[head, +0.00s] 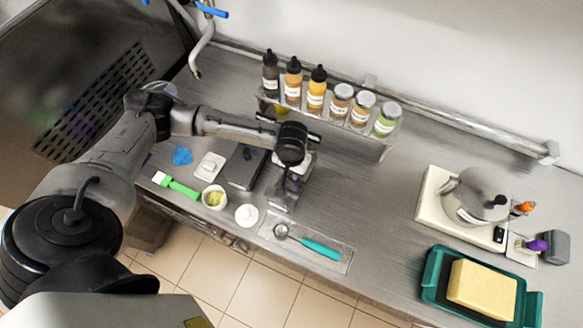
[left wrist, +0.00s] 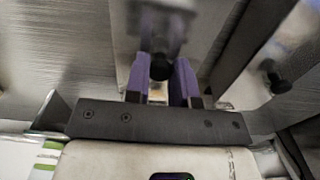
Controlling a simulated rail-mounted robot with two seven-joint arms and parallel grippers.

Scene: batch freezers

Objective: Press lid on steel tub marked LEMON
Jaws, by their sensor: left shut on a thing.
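My left gripper (head: 291,183) is over a narrow steel tub (head: 283,203) at the middle of the bench. In the left wrist view, its purple fingers (left wrist: 161,80) are shut on a black knob (left wrist: 160,68) on a steel lid. My wrist hides most of this lid in the head view, and I cannot tell whether it is fully seated. A dark-topped tub (head: 239,173) with its own black knob stands just to the left; that knob also shows in the left wrist view (left wrist: 278,82). I cannot read a LEMON mark. My right gripper is out of view.
A rack (head: 345,131) of bottles and jars stands behind. A small white bowl (head: 214,199), a white disc (head: 246,215), a green-handled brush (head: 176,185) and a teal-handled scoop (head: 318,248) lie near the front. A teal tray (head: 432,281) is at right. Mid-right bench is clear.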

